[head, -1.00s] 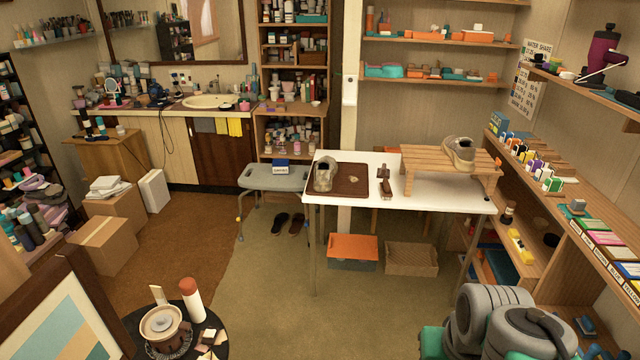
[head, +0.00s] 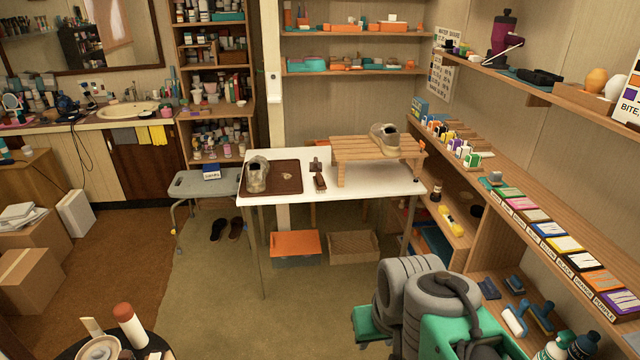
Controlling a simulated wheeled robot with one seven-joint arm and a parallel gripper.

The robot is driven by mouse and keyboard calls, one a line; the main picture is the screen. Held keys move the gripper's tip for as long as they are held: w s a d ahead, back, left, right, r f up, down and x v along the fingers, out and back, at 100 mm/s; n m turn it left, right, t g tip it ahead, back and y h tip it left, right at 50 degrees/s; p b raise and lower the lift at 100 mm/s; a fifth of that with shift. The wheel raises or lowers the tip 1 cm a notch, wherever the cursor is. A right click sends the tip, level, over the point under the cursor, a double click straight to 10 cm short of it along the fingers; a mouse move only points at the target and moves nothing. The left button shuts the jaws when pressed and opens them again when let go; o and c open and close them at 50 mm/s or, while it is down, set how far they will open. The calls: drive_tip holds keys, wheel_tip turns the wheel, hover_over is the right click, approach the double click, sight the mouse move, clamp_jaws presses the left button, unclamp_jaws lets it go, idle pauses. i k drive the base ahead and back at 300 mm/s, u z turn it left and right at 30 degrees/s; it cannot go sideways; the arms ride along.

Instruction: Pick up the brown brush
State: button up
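A small dark brown object that looks like the brown brush (head: 320,182) lies on the white table (head: 370,187), between a brown tray (head: 288,186) and a low wooden slatted stand (head: 350,148). A smaller dark piece (head: 316,163) is just behind it; I cannot tell whether the two are joined. Nothing covers the brush from above. My gripper is not in view.
Shoes sit on the tray (head: 257,174) and the stand (head: 384,138). A green and grey machine (head: 430,310) stands in the right foreground. Shelves run along the right wall. A round table (head: 70,350) is at front left. The carpet (head: 215,300) before the table is clear.

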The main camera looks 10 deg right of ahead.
sight(319, 183)
drive_tip(key=u, duration=0.25)
drive_tip(key=i, duration=0.75)
drive_tip(key=u, duration=0.4)
drive_tip(key=i, duration=1.7)
drive_tip(key=z, duration=0.1)
